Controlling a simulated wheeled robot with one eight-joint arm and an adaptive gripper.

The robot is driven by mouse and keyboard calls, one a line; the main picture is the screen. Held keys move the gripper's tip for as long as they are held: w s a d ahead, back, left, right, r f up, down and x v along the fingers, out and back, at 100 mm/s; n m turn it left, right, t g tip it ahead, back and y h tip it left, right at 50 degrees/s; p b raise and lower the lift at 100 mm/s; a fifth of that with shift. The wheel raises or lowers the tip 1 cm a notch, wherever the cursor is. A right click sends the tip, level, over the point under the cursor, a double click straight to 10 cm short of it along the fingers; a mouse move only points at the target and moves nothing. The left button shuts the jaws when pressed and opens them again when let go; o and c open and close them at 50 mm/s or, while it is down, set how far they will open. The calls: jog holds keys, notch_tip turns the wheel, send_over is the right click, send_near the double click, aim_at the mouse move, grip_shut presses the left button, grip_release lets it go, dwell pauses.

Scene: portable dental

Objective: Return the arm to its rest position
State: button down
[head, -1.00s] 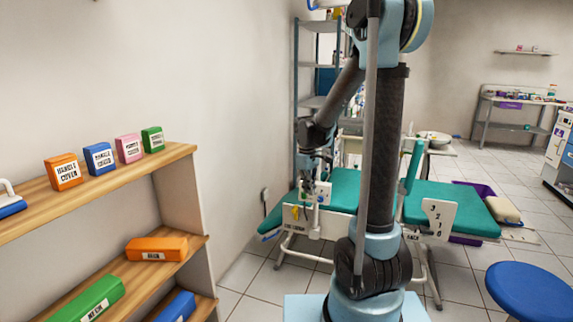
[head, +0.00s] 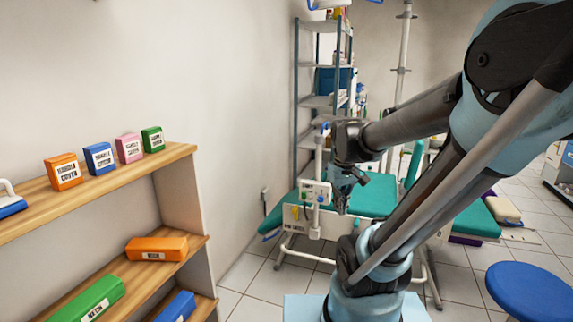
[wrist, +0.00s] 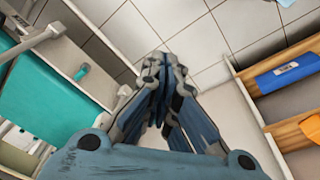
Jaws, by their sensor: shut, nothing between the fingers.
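My gripper (head: 342,203) hangs at the end of my arm in the head view, in front of the teal dental chair (head: 375,192). It is shut and empty. In the wrist view my gripper (wrist: 158,62) has its fingertips together over the tiled floor. My arm bends down on the right side of the head view and hides part of the chair and the room behind.
A wooden shelf unit (head: 178,160) with labelled boxes stands at the left. A blue stool (head: 530,290) is at the lower right. A metal rack (head: 318,100) stands at the back. Tiled floor (head: 262,290) lies clear between shelf and chair.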

jog(key=s+d+f+m, duration=0.2)
jog(key=s+f, duration=0.3)
jog(key=s, duration=0.4)
jog(key=shift+s+m+t, duration=0.2)
jog(key=shift+m+t, duration=0.2)
jog(key=shift+m, duration=0.3)
